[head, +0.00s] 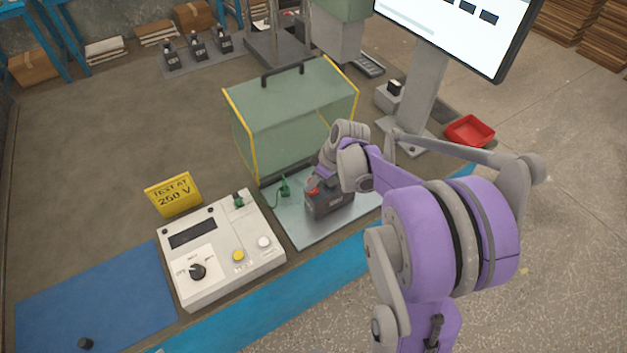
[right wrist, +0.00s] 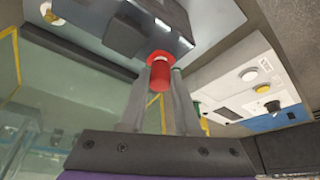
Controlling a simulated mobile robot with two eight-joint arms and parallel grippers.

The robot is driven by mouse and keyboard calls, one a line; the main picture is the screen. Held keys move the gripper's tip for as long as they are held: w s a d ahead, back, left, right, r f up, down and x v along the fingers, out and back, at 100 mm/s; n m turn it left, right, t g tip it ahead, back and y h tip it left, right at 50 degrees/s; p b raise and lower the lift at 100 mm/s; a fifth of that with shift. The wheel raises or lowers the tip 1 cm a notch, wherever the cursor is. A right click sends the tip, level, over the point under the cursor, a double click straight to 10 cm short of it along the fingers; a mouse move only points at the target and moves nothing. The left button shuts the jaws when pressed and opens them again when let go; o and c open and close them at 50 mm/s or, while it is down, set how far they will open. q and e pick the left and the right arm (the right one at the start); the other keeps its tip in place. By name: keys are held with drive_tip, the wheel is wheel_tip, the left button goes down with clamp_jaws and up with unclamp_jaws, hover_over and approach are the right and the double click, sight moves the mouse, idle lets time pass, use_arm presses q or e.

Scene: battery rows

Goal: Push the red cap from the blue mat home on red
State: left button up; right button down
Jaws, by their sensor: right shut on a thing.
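The red cap (right wrist: 158,74) is held between the two fingers of my right gripper (right wrist: 160,84) in the right wrist view. The cap's wide red end faces the dark battery (right wrist: 135,30); I cannot tell whether it is fully seated. In the head view, red (head: 312,190) shows at the left end of the battery (head: 332,200), beside my right gripper (head: 318,180). The battery stands on a grey plate (head: 300,235). The blue mat (head: 90,295) is at the front left with a small black cap (head: 85,343) on it. My left gripper is not in view.
A white tester (head: 215,265) with a knob and buttons stands between mat and plate. A yellow sign (head: 173,194) is behind it. A green clear guard (head: 290,115) stands behind the battery. A green clip (head: 285,188) is close left. A red tray (head: 469,131) is at right.

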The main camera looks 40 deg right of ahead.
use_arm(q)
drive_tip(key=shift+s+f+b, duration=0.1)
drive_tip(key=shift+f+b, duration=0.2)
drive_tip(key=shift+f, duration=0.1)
use_arm(e)
drive_tip(key=shift+f, duration=0.45)
drive_tip(key=shift+c, duration=0.3)
unclamp_jaws()
idle(0.4)
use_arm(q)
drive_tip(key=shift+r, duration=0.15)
use_arm(e)
drive_tip(key=shift+r, duration=0.15)
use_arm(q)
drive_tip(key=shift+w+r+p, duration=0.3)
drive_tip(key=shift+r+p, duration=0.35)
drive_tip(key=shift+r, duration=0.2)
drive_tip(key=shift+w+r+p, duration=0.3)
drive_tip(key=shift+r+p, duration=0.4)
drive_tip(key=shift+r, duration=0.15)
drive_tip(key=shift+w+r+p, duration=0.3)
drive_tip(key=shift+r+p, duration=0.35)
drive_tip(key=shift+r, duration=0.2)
use_arm(e)
drive_tip(key=shift+r, duration=3.4)
